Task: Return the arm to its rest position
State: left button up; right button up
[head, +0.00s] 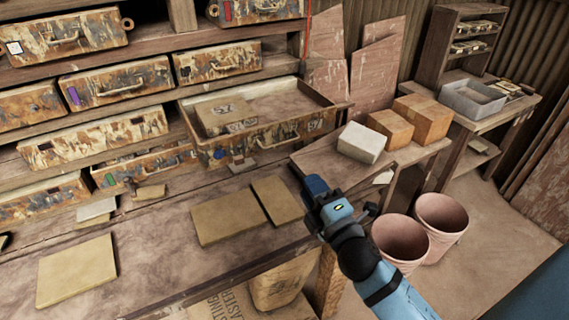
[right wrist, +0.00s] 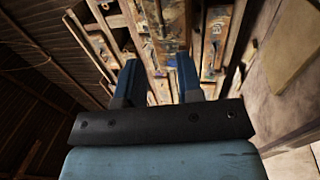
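My right arm (head: 388,288) reaches in from the lower right in the head view, light blue with black bands. Its gripper (head: 322,192) is over the front edge of the workbench, right of the flat tan tiles. In the right wrist view the two blue fingers of the gripper (right wrist: 158,72) stand apart with nothing held between them; the shelving shows beyond. My left gripper is not in view.
An open drawer (head: 315,123) juts from the shelving over the workbench (head: 160,235). Tan tiles (head: 228,217) lie on the bench. A white block (head: 361,142) and brown boxes (head: 424,118) stand on the right-hand bench. Pink bins (head: 440,222) stand close beside my right arm.

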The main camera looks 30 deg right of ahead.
jog(key=s+a+f+m+g+y+p, duration=0.1)
jog(key=s+a+f+m+g, duration=0.2)
jog(key=f, duration=0.5)
jog(key=s+a+f+m+g+y+p, duration=0.1)
jog(key=s+a+f+m+g, duration=0.2)
jog(key=f, duration=0.6)
jog(key=s+a+f+m+g+y+p, duration=0.1)
jog(key=s+a+f+m+g+y, duration=0.1)
jog(key=s+f+m, duration=0.4)
notch_tip(320, 180, down, 4)
jog(key=a+m+g, duration=0.1)
jog(key=a+m, duration=0.1)
jog(key=shift+s+a+r, duration=0.25)
jog(key=shift+s+a, duration=0.1)
dwell(0.8)
